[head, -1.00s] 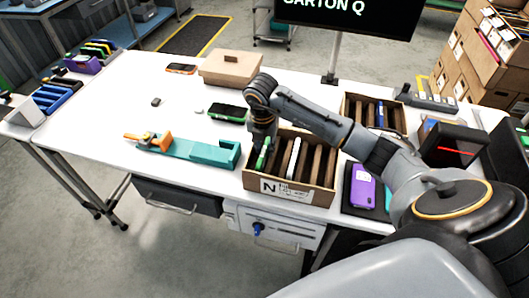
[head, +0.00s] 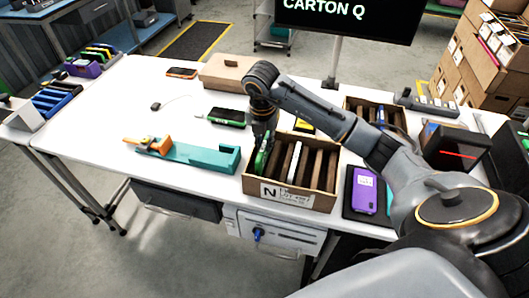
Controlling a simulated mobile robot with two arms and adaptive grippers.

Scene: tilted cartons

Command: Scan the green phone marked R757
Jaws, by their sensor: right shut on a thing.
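A green phone (head: 262,160) stands on edge in the leftmost slot of the cardboard carton marked N (head: 312,198). My right gripper (head: 265,138) points down over that slot and is shut on the phone's top end. Any mark on this phone is too small to read. Another green-edged phone (head: 228,117) lies flat, dark screen up, on the table behind the carton. A dark box with a red line (head: 460,154), which looks like the scanner, stands at the right. My left gripper is not in view.
A purple phone (head: 365,193) lies on a dark pad right of carton N. A second divided carton (head: 362,107) stands behind. A teal fixture with an orange clamp (head: 195,155) lies left. The table's left part is mostly clear.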

